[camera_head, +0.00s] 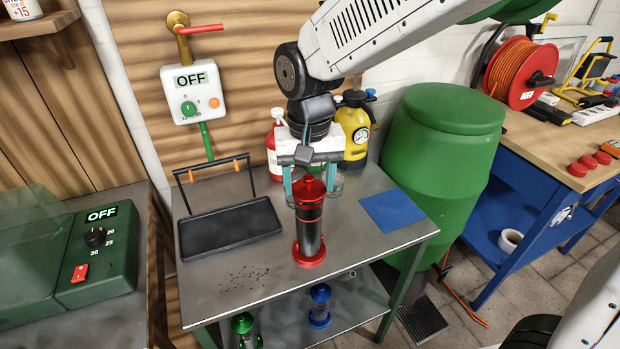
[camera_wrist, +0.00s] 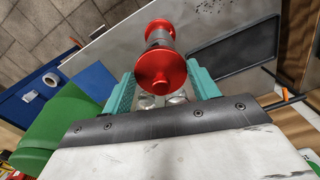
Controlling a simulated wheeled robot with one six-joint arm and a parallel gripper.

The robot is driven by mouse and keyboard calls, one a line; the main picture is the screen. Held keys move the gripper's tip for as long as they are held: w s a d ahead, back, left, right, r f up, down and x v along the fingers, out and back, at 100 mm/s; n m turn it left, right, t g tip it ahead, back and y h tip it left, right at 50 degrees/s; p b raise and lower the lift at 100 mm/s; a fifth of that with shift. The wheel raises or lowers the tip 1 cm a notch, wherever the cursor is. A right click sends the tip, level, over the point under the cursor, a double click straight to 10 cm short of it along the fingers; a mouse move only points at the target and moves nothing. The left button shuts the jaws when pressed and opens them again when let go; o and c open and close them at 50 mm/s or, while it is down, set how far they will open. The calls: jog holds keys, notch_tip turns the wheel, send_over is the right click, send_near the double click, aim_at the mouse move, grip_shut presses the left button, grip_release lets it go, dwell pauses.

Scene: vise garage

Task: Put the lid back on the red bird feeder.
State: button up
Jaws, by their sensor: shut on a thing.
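The red bird feeder (camera_head: 309,250) stands upright on the metal table, with a red base and a dark tube. Its red lid (camera_head: 308,191) is at the top of the tube, between the teal fingers of my gripper (camera_head: 310,186). My gripper points down and is shut on the lid. In the wrist view, the lid (camera_wrist: 160,70) shows as a red disc between the fingers (camera_wrist: 161,82), in line with the tube. I cannot tell whether the lid touches the tube or sits just above it.
A black tray (camera_head: 230,228) lies left of the feeder, near scattered seeds (camera_head: 245,277). A blue mat (camera_head: 393,209) lies right. Red and yellow bottles (camera_head: 354,130) stand behind. Green (camera_head: 243,325) and blue (camera_head: 320,305) feeders are on the lower shelf. A green barrel (camera_head: 440,150) stands right.

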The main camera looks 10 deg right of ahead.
dwell(0.3)
jog(key=o, duration=1.4)
jog(key=shift+c, duration=0.2)
jog(key=shift+r, duration=3.5)
grip_shut()
jog(key=shift+f, duration=0.35)
